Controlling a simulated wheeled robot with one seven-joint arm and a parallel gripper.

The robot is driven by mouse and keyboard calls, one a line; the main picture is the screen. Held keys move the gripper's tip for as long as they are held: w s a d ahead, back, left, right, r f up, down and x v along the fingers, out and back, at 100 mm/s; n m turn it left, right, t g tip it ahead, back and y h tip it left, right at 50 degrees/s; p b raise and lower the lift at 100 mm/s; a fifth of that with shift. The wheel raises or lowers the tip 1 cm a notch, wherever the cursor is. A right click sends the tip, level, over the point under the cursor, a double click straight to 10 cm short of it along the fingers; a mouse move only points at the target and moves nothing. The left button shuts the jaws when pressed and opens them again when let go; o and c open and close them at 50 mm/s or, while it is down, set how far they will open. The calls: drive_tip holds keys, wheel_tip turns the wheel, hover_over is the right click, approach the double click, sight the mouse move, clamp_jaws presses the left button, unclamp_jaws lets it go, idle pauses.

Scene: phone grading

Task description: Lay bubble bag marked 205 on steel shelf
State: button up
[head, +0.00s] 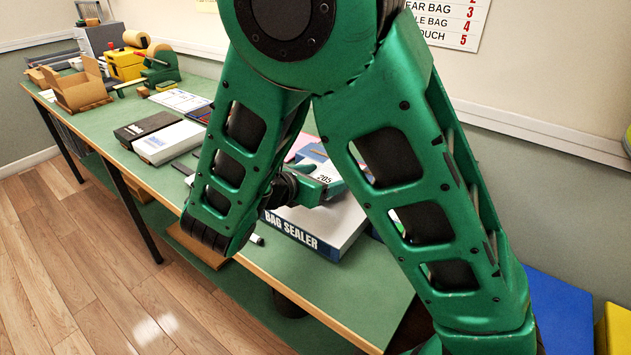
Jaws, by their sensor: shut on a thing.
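No steel shelf can be made out in this view.
The green-topped bench (275,285) runs to the far left, its front edge bare near the sealer. A black box and a white box (168,143) lie farther along. An open cardboard box (80,95) and a tape dispenser (160,70) stand at the far end.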

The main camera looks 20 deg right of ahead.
drive_tip(key=shift+w+d+f, duration=0.1)
drive_tip(key=shift+w+d, duration=0.3)
drive_tip(key=shift+d, duration=0.15)
drive_tip(key=shift+w+d+f, duration=0.1)
drive_tip(key=shift+w+d, duration=0.25)
drive_tip(key=shift+d, duration=0.2)
drive_tip(key=shift+f, duration=0.5)
drive_tip(key=shift+s+a, duration=0.15)
drive_tip(key=shift+a, duration=0.1)
drive_tip(key=shift+f, duration=0.15)
idle(0.4)
drive_tip(key=o, duration=1.3)
